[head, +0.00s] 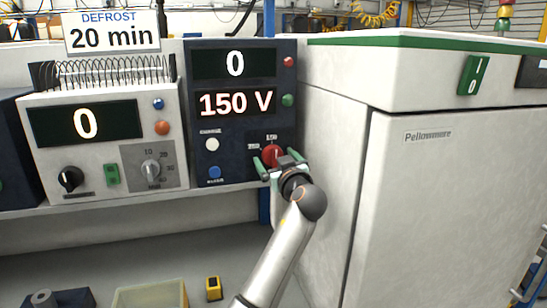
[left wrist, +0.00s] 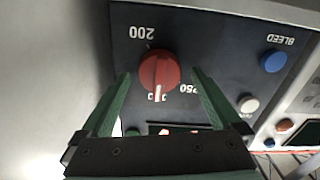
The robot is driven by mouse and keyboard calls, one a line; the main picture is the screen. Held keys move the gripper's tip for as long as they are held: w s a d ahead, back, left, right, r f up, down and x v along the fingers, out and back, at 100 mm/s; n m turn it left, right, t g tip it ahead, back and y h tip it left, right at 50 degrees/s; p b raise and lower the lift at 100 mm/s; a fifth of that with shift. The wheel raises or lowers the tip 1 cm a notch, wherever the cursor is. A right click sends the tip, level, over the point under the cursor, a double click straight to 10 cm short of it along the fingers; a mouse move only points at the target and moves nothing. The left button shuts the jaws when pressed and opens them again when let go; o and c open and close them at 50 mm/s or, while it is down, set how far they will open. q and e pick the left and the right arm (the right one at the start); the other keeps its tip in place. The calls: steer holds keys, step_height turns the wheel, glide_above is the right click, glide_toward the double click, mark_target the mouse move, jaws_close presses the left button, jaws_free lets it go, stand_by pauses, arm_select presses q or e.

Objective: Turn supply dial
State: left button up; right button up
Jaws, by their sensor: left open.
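The red supply dial (head: 271,154) sits low on the right of the dark supply panel (head: 203,133), whose displays read 0 and 150 V. In the left wrist view the dial (left wrist: 159,68) appears upside down, its white mark pointing toward the picture's bottom, at a partly hidden label. A "200" label (left wrist: 137,33) is at its upper left. My left gripper (head: 278,161) is open, with its green fingers on either side of the dial. I cannot tell whether the fingers touch it. In the left wrist view the gripper (left wrist: 162,76) holds nothing. My right gripper is not in view.
White and blue buttons (head: 214,172) sit left of the dial; red and green ones are above. A white defrost unit (head: 100,150) with its own dials stands to the left. A large white cabinet (head: 450,190) stands close on the right. A yellowish bin (head: 150,296) is below.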

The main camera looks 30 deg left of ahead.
arm_select(q)
steer(key=shift+c, duration=0.3)
steer(key=c, duration=1.3)
steer(key=m+p, duration=0.1)
steer(key=m, duration=0.4)
steer(key=shift+d+m, duration=0.1)
steer(key=shift+m, duration=0.2)
steer(key=o, duration=1.4)
steer(key=shift+c, duration=0.2)
